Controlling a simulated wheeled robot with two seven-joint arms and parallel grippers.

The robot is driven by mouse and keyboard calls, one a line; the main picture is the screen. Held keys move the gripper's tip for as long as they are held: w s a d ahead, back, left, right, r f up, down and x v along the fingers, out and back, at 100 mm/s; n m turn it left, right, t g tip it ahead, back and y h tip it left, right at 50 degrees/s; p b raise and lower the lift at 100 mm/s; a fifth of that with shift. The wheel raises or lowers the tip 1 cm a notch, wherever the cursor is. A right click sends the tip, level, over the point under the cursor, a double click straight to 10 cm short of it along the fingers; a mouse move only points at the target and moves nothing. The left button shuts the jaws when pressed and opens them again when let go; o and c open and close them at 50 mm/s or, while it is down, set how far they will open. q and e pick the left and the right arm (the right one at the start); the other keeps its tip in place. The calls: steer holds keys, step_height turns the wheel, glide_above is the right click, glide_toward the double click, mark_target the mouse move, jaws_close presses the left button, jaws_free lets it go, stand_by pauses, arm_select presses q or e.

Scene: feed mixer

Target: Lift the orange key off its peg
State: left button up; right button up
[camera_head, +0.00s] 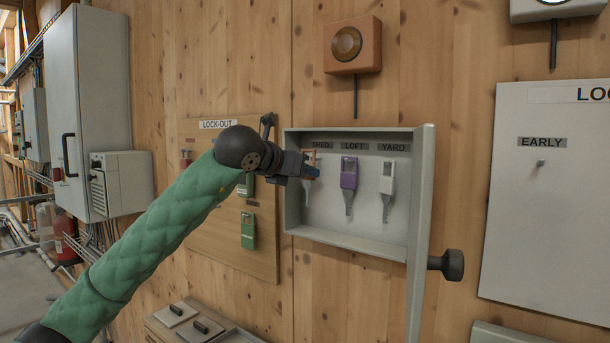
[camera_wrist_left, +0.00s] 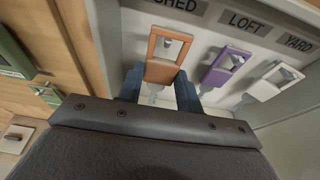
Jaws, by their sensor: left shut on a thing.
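The orange key (camera_wrist_left: 164,60) hangs under the SHED label in the open key cabinet (camera_head: 350,238). In the wrist view its orange head, with a cut-out at the top, sits between the two blue fingertips of my left gripper (camera_wrist_left: 160,86). The gripper is shut on it. In the head view my left gripper (camera_head: 309,173) reaches into the cabinet from the left and covers most of the orange key (camera_head: 309,159). Whether the key still touches its peg is not clear. My right gripper is not in view.
A purple key (camera_head: 348,176) hangs under LOFT and a white key (camera_head: 387,180) under YARD, right of the orange one. The cabinet door (camera_head: 420,230) stands open at the right. A lock-out board (camera_head: 205,230) with green tags is on the left.

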arm_select(q)
steer(key=s+a+b, duration=0.4)
steer(key=s, duration=0.1)
steer(key=shift+s, duration=0.3)
stand_by(0.9)
